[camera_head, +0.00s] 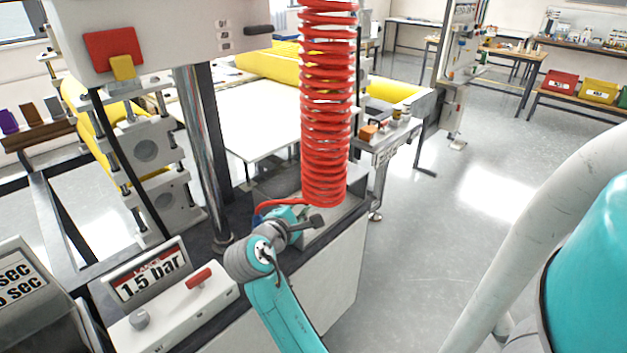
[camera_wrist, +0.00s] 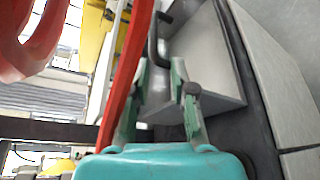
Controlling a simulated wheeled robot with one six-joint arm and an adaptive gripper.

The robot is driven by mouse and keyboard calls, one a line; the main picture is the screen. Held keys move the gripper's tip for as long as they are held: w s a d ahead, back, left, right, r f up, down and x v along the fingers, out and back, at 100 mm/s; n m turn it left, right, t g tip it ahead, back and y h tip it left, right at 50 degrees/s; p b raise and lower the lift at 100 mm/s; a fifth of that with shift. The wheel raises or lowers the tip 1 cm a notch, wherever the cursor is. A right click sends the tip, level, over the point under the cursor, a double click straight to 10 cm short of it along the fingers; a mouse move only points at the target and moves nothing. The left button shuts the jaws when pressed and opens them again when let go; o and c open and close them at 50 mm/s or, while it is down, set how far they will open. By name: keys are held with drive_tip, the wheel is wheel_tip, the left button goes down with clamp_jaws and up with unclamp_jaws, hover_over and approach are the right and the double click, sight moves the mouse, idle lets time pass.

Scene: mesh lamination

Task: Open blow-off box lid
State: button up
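A grey box (camera_wrist: 210,62), which looks like the blow-off box, lies ahead of my gripper in the wrist view. A bent black handle (camera_wrist: 152,42) shows at its left side. In the head view the box (camera_head: 343,208) is on the cabinet top behind my gripper (camera_head: 311,222), partly hidden by my arm and the red coil. My gripper (camera_wrist: 162,85) shows two fingers standing apart with a gap between them. The handle's lower end appears in line with this gap; contact cannot be told. The lid looks shut, but its edge is hard to make out.
A red coiled hose (camera_head: 325,110) hangs right above my gripper; its red tube (camera_wrist: 128,75) runs close along the left finger in the wrist view. A metal post (camera_head: 203,150) and a "1.5 bar" panel (camera_head: 150,276) stand to the left. The floor at right is open.

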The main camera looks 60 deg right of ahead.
sight(317, 188)
drive_tip(key=shift+g, duration=0.3)
drive_tip(key=x, duration=0.7)
drive_tip(key=r+x, duration=0.1)
drive_tip(key=x, duration=0.3)
drive_tip(key=shift+w+d, duration=0.2)
drive_tip(key=shift+d, duration=0.15)
clamp_jaws()
